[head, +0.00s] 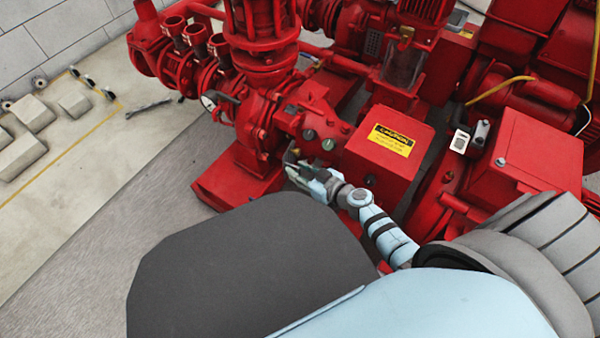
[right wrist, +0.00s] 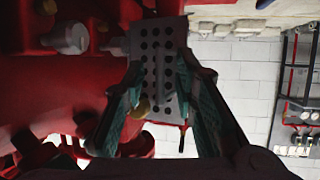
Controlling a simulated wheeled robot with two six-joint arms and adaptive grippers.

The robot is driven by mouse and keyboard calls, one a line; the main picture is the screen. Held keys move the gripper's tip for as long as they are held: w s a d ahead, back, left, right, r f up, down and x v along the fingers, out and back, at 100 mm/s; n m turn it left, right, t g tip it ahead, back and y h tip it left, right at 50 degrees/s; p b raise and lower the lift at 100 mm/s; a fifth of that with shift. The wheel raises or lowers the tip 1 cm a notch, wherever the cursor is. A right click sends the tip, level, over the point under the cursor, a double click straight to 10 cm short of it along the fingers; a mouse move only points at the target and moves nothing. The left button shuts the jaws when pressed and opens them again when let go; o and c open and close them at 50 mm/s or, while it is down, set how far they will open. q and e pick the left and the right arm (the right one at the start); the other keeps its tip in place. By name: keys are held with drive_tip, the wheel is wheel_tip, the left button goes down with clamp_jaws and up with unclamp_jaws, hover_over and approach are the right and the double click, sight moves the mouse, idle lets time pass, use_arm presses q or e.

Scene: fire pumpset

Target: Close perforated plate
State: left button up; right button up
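The perforated plate (right wrist: 155,42) shows in the right wrist view as a grey plate with rows of dark round holes and a raised strip down its middle. It lies against the red pump housing. My right gripper (right wrist: 160,72) has its two green-grey fingers apart, and the plate shows between and beyond them. Whether the fingers touch the plate cannot be told. In the head view my right gripper (head: 294,163) is beside the red pump (head: 268,128), low at its front. The plate cannot be made out there. My left gripper is not in view.
A red box with a yellow caution label (head: 391,140) stands right of my right gripper. Red pipes and motors fill the back and right. Grey floor (head: 120,215) is clear at the left, with pale blocks (head: 30,112) beyond it.

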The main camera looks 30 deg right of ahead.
clamp_jaws()
drive_tip(key=shift+w, duration=0.1)
drive_tip(key=shift+w+r, duration=0.1)
drive_tip(key=shift+r, duration=0.05)
idle(0.5)
